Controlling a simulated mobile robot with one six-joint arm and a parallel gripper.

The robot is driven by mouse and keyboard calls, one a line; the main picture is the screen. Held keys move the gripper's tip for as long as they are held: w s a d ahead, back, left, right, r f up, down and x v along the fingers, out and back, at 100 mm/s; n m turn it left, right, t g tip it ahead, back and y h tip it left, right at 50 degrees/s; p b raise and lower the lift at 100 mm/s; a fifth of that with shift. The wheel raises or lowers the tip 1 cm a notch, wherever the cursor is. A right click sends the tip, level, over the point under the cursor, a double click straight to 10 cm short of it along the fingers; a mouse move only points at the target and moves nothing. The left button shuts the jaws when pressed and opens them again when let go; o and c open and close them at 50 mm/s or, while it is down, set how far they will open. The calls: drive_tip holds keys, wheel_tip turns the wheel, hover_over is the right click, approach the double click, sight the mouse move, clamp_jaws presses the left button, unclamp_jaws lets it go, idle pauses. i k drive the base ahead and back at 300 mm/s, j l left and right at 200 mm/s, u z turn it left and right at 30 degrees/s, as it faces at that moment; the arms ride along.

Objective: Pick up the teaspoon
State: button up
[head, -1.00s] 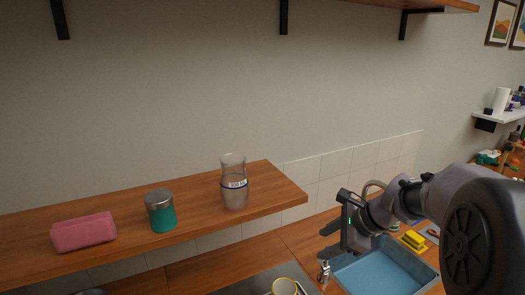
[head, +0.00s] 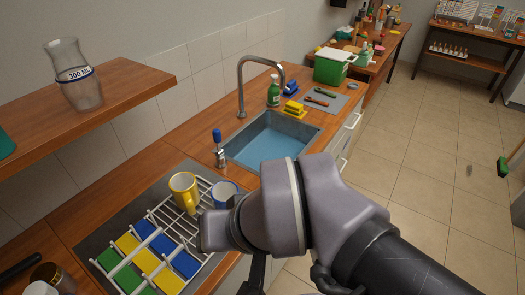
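I cannot make out a teaspoon in the head view. My arm crosses the lower middle and right of the picture and covers part of the counter edge and the floor. Dark parts below my wrist may belong to my gripper (head: 256,274), but its fingertips are not clearly seen. I cannot tell whether it is open or shut, or whether it holds anything.
A glass carafe (head: 78,88) stands on the shelf (head: 140,82).

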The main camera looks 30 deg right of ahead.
sight(307, 98)
drive_tip(key=z, duration=1.4)
